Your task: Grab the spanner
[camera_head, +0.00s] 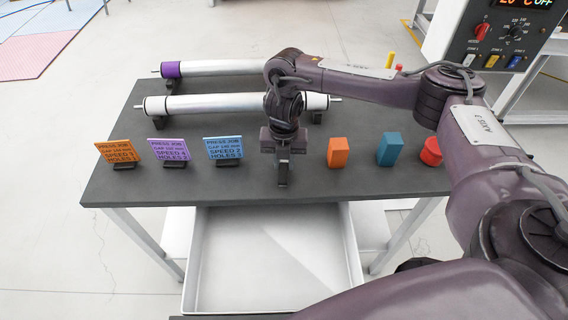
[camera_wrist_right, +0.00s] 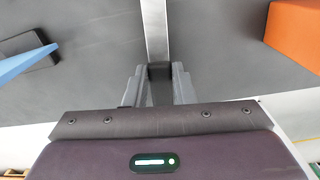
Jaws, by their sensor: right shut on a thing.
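My right gripper (camera_head: 283,182) is over the front middle of the dark table, pointing down between the blue sign and the orange block. Its fingers also show in the right wrist view (camera_wrist_right: 159,88), shut on a narrow thing. A flat silver bar with a dark end, which I take to be the spanner (camera_wrist_right: 155,30), runs from between the fingers to the top edge of that view. Its head is not shown. In the head view the gripper and arm hide it. I cannot tell whether it touches the table. My left gripper is not in view.
Orange, purple and blue signs (camera_head: 222,150) stand left of the gripper. An orange block (camera_head: 338,152), a teal block (camera_head: 391,149) and a red piece (camera_head: 430,152) stand right. Two rollers (camera_head: 215,104) lie behind. A white tray (camera_head: 205,275) is below the table's front edge.

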